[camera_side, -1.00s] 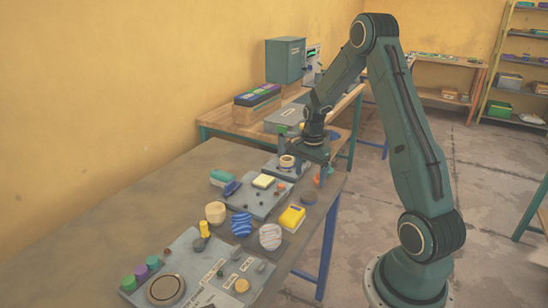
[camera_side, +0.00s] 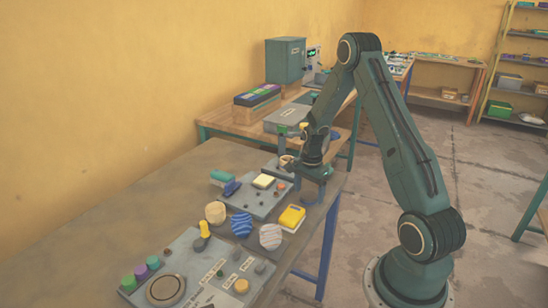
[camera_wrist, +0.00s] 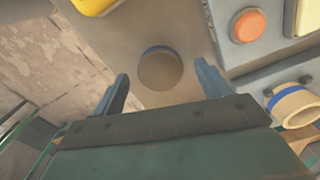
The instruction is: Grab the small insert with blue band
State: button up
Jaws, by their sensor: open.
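A small round grey-brown insert (camera_wrist: 160,70) with a thin blue band along its far edge stands on the bench, seen almost from above in the wrist view. My gripper (camera_wrist: 161,74) is open, with one finger on each side of it and visible gaps; I cannot tell the height of the fingertips. In the side view my gripper (camera_side: 313,190) is low over the bench's right edge and hides the insert. A cream hollow ring (camera_wrist: 294,106) with a blue band sits to the right, outside the fingers, on a grey fixture.
A grey panel with an orange button (camera_wrist: 248,26) lies close beyond the right finger. A yellow block (camera_side: 291,217) is near the gripper, and striped round pieces (camera_side: 242,224) stand left of it. The bench (camera_side: 130,205) is clear at the left.

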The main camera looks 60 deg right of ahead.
aim_at(308, 196)
jog(key=shift+f, duration=0.5)
jog(key=shift+c, duration=0.3)
jog(key=c, duration=1.2)
jog(key=shift+r, duration=0.2)
notch_tip(308, 196, up, 20)
jog(key=shift+f, duration=0.15)
